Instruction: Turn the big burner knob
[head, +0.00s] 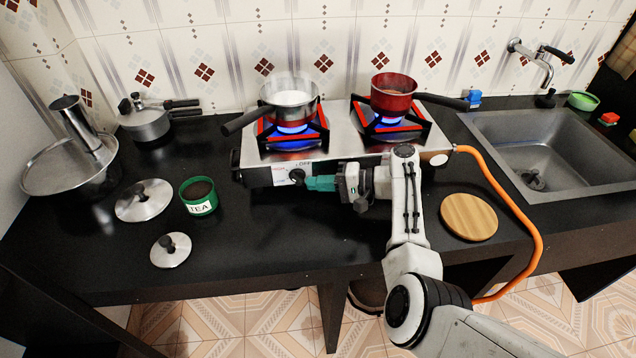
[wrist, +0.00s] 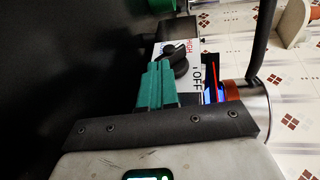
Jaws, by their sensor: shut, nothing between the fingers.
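The black burner knob (head: 297,176) is on the left front panel of the silver stove (head: 262,176). In the wrist view the knob (wrist: 176,54) sits between "HIGH" and "OFF" labels. My gripper (head: 311,183) has green fingers, shut with nothing between them, just right of the knob in the head view. In the wrist view the fingers (wrist: 161,70) reach to the knob's edge; I cannot tell whether they touch it. Both burners show blue flames. My arm hides part of the stove's front right, so a second knob there cannot be seen.
A steel pan (head: 289,98) and a red pot (head: 391,96) stand on the burners. A green tea tin (head: 199,199) and lids (head: 143,200) are left of the stove. A wooden disc (head: 468,216) and orange hose (head: 520,213) are right of my arm.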

